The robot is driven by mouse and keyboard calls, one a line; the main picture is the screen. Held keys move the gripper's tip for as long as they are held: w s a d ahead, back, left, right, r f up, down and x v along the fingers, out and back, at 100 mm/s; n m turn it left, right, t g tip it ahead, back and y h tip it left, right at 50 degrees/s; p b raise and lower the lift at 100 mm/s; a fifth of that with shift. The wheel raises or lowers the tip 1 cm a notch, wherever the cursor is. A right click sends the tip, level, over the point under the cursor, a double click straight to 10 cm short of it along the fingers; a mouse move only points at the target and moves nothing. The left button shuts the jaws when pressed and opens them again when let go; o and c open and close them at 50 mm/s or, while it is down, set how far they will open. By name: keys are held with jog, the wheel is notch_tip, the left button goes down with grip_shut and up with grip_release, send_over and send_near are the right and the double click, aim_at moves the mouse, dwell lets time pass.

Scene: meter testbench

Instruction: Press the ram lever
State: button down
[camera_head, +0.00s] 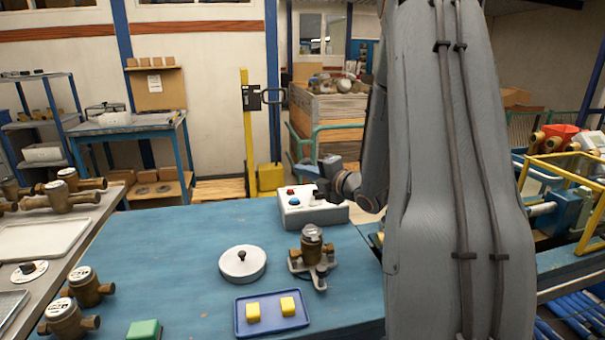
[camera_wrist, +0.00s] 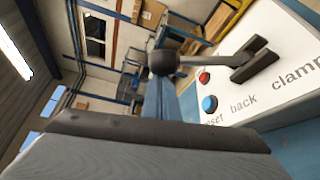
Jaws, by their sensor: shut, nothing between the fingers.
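The ram lever is a grey rod with a black ball knob (camera_wrist: 163,62), rising from a black slotted plate (camera_wrist: 255,60) on a white control box (camera_wrist: 285,22). The words "back" and "clamp" are printed beside the slot. The box (camera_head: 310,214) stands at the far right of the blue table in the head view, where the lever is hard to make out. My gripper (camera_head: 304,170) is shut and empty just above the box. In the wrist view its dark finger (camera_wrist: 160,132) is close to the knob; whether they touch is unclear.
A red button (camera_wrist: 204,77) and a blue button (camera_wrist: 209,103) sit on the box near the lever. A brass meter (camera_head: 312,245), a round white lid (camera_head: 242,263) and a blue tray (camera_head: 240,328) with yellow blocks stand nearer on the table. The table's left middle is clear.

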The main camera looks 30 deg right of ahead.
jog(key=s+d+r+m+t+b, duration=0.1)
jog(key=s+d+m+b, duration=0.2)
jog(key=d+b, duration=0.4)
jog(key=shift+d+r+t+y, duration=0.15)
jog(key=shift+d+t+y, duration=0.2)
jog(key=shift+d, duration=1.65)
jog(key=shift+s+d, duration=0.15)
jog(key=shift+d, duration=0.1)
notch_tip(320, 180, up, 10)
jog(key=b, duration=0.1)
jog(key=shift+a, duration=0.4)
jog(key=shift+r, duration=0.1)
